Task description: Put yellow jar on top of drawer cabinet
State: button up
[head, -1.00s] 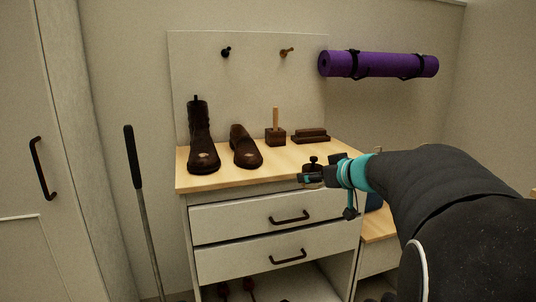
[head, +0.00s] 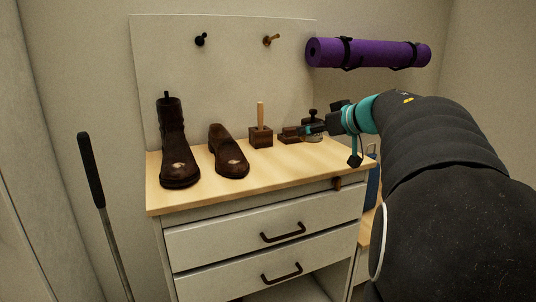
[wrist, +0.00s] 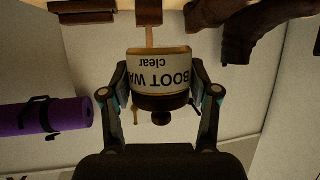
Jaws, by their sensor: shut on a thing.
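The yellow jar (wrist: 158,54) has a white label reading "BOOT WAX clear" and a dark lid with a knob. It appears upside down in the wrist view. My gripper (wrist: 160,78) is shut on it, one finger on each side. In the head view my gripper (head: 314,129) holds the jar (head: 313,138) at the right back part of the drawer cabinet (head: 260,180), near its wooden top. I cannot tell whether the jar touches the top. The fingers partly hide it.
A tall boot (head: 175,145), a low shoe (head: 229,155), a block with an upright handle (head: 261,137) and a dark brush (head: 290,135) stand on the top. The brush is close beside the jar. A purple mat (head: 370,53) hangs behind. The front of the top is clear.

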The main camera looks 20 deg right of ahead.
jog(key=b, duration=0.2)
send_over(286, 165)
jog(key=f, duration=0.6)
jog(key=shift+w+a, duration=0.2)
jog(key=shift+w, duration=0.05)
jog(key=shift+f+b, duration=0.85)
jog(key=shift+f, duration=1.2)
jog(key=shift+f, duration=0.15)
jog(key=o, duration=1.6)
jog(key=shift+s+d+r, duration=0.2)
jog(key=shift+s+r, duration=0.05)
jog(key=shift+s, duration=0.05)
jog(key=p+v, duration=0.1)
jog(key=v, duration=1)
jog(key=shift+s+d+r+p, duration=0.1)
jog(key=shift+s+p, duration=0.05)
jog(key=shift+p, duration=0.2)
